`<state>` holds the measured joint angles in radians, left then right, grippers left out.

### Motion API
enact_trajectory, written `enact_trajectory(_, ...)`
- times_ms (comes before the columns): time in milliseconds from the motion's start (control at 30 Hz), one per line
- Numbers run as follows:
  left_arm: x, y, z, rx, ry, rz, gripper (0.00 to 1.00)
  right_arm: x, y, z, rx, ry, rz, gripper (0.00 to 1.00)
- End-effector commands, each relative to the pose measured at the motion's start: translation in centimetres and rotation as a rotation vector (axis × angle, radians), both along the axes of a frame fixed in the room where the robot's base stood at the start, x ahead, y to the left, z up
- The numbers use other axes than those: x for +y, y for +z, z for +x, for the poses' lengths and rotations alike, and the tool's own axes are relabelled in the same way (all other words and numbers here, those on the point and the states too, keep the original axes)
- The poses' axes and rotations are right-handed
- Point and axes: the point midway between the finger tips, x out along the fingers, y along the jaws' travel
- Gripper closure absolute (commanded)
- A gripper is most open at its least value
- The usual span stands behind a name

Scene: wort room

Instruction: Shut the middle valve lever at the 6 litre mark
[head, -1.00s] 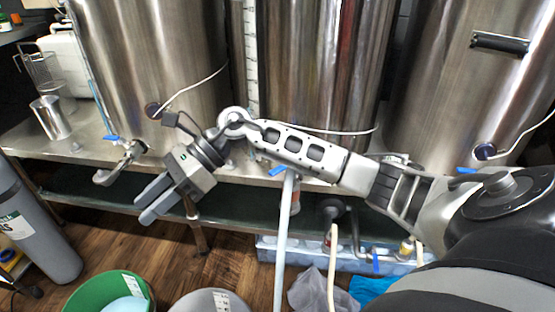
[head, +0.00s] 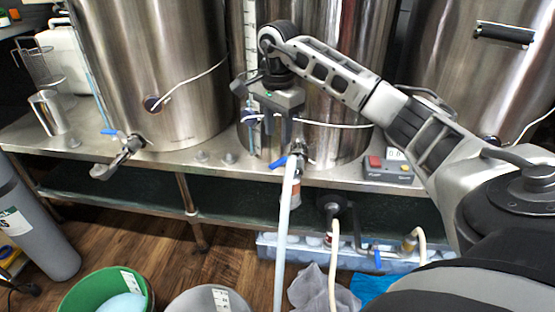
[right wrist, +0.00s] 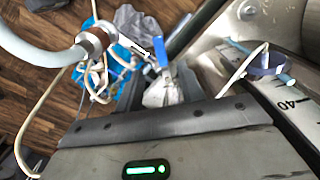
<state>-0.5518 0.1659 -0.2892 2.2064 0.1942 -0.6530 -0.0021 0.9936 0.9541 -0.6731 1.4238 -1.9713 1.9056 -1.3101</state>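The middle valve (head: 299,153) sits low on the front of the middle steel tank (head: 335,95), with a pale hose (head: 285,230) hanging from it. Its blue lever (head: 278,162) sticks out to the left in the head view. The lever also shows in the right wrist view (right wrist: 161,52), beyond my gripper. My right gripper (head: 279,140) points down just above and behind the lever, apart from it as far as I can see. Its fingers look parted and empty. The level scale (head: 251,45) runs up the tank; a "40" shows in the right wrist view. My left gripper is out of view.
A probe (head: 250,118) with a white cable is close beside my right gripper. The left tank's valve (head: 120,158) has its own blue lever. A control box (head: 388,167) stands right of the middle valve. A green bucket (head: 85,295) is on the floor.

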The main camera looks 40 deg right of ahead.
Motion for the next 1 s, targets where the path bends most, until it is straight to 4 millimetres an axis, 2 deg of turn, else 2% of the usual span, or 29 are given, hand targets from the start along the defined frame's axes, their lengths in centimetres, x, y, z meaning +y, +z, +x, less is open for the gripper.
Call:
enact_trajectory(33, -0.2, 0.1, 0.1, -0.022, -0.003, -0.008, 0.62, 0.0, -1.6, -0.1, 0.004, 0.000, 0.000, 0.62)
enact_trajectory(100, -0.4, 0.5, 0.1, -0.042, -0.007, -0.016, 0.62, 0.0, -3.0, -0.1, 0.003, 0.000, 0.001, 0.62)
enact_trajectory(333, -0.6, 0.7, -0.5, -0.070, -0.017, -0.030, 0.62, 0.1, -6.5, 0.0, 0.000, 0.001, 0.002, 0.62)
enact_trajectory(500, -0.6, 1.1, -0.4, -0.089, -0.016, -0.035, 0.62, 0.1, -7.4, 0.0, -0.001, 0.001, 0.001, 0.62)
enact_trajectory(800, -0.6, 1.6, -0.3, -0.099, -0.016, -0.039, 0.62, 0.1, -7.6, 0.0, -0.001, 0.001, 0.001, 0.62)
enact_trajectory(933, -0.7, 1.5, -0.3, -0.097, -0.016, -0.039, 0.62, 0.1, -7.5, 0.0, -0.001, 0.001, 0.001, 0.98)
enact_trajectory(1000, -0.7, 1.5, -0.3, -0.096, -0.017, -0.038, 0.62, 0.1, -7.5, 0.0, -0.001, 0.001, 0.001, 1.00)
